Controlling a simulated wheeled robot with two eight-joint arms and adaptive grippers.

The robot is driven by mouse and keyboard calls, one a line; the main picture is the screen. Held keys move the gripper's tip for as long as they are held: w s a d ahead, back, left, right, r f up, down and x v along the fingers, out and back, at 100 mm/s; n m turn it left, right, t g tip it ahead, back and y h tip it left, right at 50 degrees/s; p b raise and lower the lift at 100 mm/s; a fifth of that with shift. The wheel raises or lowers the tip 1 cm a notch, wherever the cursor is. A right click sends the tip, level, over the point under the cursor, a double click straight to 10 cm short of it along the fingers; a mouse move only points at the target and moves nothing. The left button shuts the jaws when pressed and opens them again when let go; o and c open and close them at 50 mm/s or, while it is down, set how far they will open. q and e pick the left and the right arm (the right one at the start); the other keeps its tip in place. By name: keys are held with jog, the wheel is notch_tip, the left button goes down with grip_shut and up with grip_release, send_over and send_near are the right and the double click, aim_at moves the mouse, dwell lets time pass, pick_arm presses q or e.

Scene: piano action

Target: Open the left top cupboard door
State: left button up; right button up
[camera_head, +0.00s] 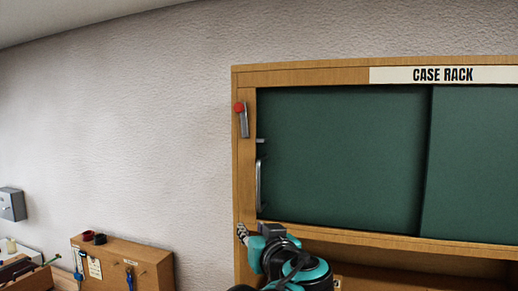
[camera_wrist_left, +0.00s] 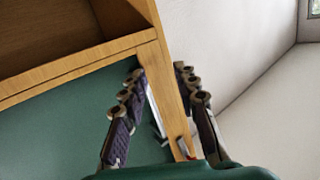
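The cupboard labelled CASE RACK has a green left door (camera_head: 345,155) that fills its left opening and looks shut. A long metal handle (camera_head: 259,185) stands upright near the door's left edge; it also shows in the left wrist view (camera_wrist_left: 152,105). A grey lever with a red knob (camera_head: 239,107) sits on the left frame post, above the handle. My left gripper (camera_head: 243,232) is at the cupboard's lower left corner, below the handle. In the left wrist view its fingers (camera_wrist_left: 159,72) are apart, with the handle and wooden post visible between them. My right gripper is out of view.
A second green panel (camera_head: 475,165) lies right of the left door. The wooden frame's lower rail (camera_head: 400,243) runs close by my left wrist. Bare wall (camera_head: 130,130) lies left of the cupboard. A wooden tool box (camera_head: 150,262) stands low at the left.

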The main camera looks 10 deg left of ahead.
pick_arm(q)
jog(key=t+p, duration=0.2)
send_near(259, 186)
jog(key=x, duration=0.3)
jog(key=p+x, duration=0.1)
jog(key=x, duration=0.6)
jog(key=shift+w+a, duration=0.1)
jog(key=shift+w, duration=0.2)
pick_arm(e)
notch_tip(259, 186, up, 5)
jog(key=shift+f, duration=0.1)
pick_arm(q)
grip_shut()
